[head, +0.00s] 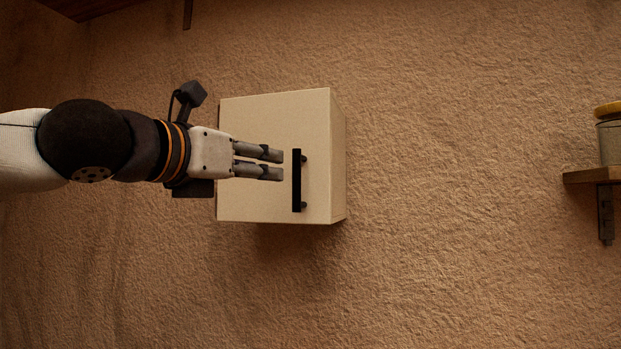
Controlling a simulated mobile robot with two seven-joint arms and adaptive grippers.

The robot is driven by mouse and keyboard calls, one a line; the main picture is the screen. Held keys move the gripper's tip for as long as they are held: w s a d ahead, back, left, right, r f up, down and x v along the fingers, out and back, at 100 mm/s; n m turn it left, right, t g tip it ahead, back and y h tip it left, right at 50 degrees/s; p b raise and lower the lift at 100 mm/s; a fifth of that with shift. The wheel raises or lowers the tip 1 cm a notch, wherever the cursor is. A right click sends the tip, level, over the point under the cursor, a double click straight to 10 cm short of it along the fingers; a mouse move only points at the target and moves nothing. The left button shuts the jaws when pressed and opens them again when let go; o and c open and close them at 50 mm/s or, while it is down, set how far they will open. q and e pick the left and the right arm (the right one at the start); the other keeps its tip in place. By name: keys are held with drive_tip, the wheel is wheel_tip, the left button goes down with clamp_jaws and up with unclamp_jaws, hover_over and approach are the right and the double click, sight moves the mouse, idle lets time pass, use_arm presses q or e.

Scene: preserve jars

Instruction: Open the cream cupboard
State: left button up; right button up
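The cream cupboard (270,110) is a small box on the brown textured wall in the middle of the head view. Its door is shut. A black vertical bar handle (297,181) sits near the door's right edge. My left gripper (282,164) comes in from the left in front of the door. Its two fingers point right, with a gap between them, and nothing is between them. The fingertips are just left of the handle; I cannot tell their depth from it. The left part of the door is partly hidden by my gripper. My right gripper is not in view.
A wooden shelf (592,175) on a dark bracket (605,214) is at the right edge, with a yellow-lidded jar (609,140) on it, cut off by the frame. The wall between cupboard and shelf is bare.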

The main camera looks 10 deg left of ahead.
sight(294, 171)
use_arm(q)
drive_tip(key=x, duration=1)
drive_tip(key=shift+w+d, duration=0.25)
drive_tip(key=shift+d, duration=0.05)
clamp_jaws()
